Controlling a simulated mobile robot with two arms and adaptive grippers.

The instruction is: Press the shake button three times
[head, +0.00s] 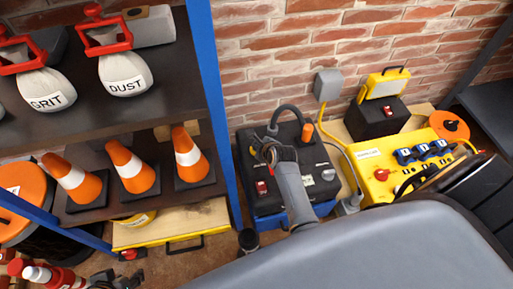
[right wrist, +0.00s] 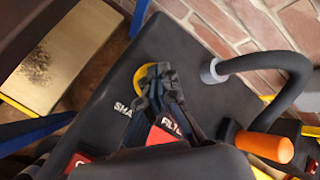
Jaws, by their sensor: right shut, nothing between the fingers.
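The dark machine (head: 318,165) has a black top with a blue base, and a grey hose runs from it. In the right wrist view, its black top (right wrist: 108,92) carries lettering that reads "SHA" and "FILT", partly covered by my gripper. A round yellow button (right wrist: 172,77) shows behind the fingertips and is partly hidden by them. My right gripper (right wrist: 153,72) is shut and empty, its tips over the button; I cannot tell whether they touch it. In the head view, my right gripper (head: 267,150) is over the machine's top. My left gripper is not in view.
An orange handle (right wrist: 265,146) and a black hose (right wrist: 270,62) rise near the gripper. A shelf (head: 95,105) with bags and traffic cones stands left. A yellow panel (head: 400,165) with sockets is right. A brick wall (head: 300,35) is behind.

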